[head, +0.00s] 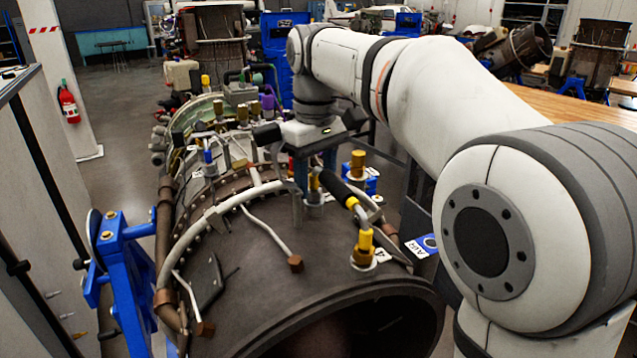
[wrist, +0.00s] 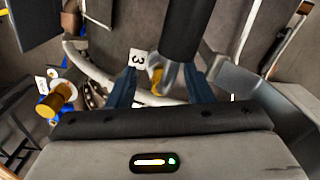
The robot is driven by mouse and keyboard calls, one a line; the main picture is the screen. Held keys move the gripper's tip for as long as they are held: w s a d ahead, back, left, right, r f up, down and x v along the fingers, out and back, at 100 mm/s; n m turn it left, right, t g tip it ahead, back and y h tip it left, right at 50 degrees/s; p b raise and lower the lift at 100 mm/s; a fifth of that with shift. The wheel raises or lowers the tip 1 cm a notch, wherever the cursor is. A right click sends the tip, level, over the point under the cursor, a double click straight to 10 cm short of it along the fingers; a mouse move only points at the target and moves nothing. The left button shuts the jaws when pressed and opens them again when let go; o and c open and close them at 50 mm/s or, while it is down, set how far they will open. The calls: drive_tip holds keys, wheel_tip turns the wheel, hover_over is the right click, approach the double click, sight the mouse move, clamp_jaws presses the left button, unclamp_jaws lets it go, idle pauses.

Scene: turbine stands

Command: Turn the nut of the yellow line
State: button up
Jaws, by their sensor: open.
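The yellow line shows in the head view as a black sleeve (head: 335,188) with a yellow band, running to a yellow nut (head: 364,243) on a port marked 4 at the near right of the engine casing. My gripper (head: 313,165) points down over the casing, behind and left of that nut. In the wrist view its blue fingers (wrist: 161,90) are apart. A dark cylinder (wrist: 183,28) and a small yellow part (wrist: 157,78) show between them, by a label 3 (wrist: 137,59). Whether the fingers touch either is unclear. The lower fingertips are partly hidden in the head view.
A gold fitting (head: 357,163) stands just right of my gripper. A blue-collared fitting (head: 208,157) and several other capped fittings stand farther left on the casing. Pale pipes cross the casing (head: 262,275). A blue stand (head: 127,275) holds its left side.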

drive_tip(key=shift+f, duration=0.65)
drive_tip(key=c, duration=1)
drive_tip(key=shift+m, duration=0.4)
drive_tip(key=shift+r+m+p, duration=0.1)
drive_tip(key=shift+m+p, duration=0.5)
drive_tip(key=shift+m, duration=0.4)
drive_tip(key=shift+a+m+p, duration=0.1)
drive_tip(key=shift+m+p, duration=0.35)
drive_tip(key=shift+m, duration=1.15)
